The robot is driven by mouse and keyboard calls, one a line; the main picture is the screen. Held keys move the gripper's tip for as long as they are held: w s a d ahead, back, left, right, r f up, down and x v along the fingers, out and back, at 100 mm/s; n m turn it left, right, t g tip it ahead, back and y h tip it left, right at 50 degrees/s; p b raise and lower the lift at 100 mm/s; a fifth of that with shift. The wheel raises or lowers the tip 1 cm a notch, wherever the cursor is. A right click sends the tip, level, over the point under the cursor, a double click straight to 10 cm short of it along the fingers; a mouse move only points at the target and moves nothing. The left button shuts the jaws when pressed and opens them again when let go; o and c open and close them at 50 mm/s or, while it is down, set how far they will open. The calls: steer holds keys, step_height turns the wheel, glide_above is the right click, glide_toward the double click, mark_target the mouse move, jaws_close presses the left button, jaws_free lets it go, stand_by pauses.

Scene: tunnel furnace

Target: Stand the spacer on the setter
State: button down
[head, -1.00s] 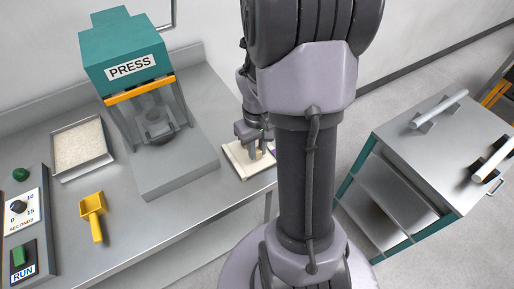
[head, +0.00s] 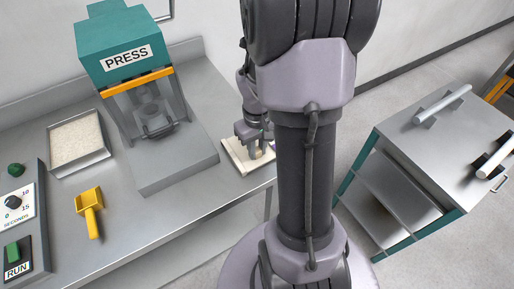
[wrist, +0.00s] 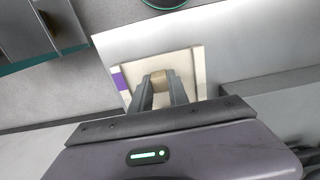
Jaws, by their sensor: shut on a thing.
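The setter is a cream, shallow tray-like plate (head: 234,154) at the bench's right edge in the head view. In the wrist view the setter (wrist: 186,63) has raised rims and a purple patch (wrist: 119,81) on its left side. The spacer is a small tan block (wrist: 161,77) between my fingertips. My gripper (wrist: 161,83) is shut on it, over the setter's floor. In the head view my gripper (head: 255,146) hides the spacer and part of the setter. I cannot tell whether the spacer touches the setter.
The press (head: 127,57) stands left of my gripper. A tray of pale powder (head: 76,141), a yellow scoop (head: 90,212) and a control panel (head: 15,214) are further left. A steel cabinet (head: 432,142) with handles stands to the right, across a floor gap.

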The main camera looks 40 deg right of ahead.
steer(key=c, duration=1.2)
jaws_free()
step_height(320, 180, up, 17)
steer(key=p, duration=0.7)
steer(key=shift+r+p, duration=0.2)
steer(key=shift+p, duration=0.2)
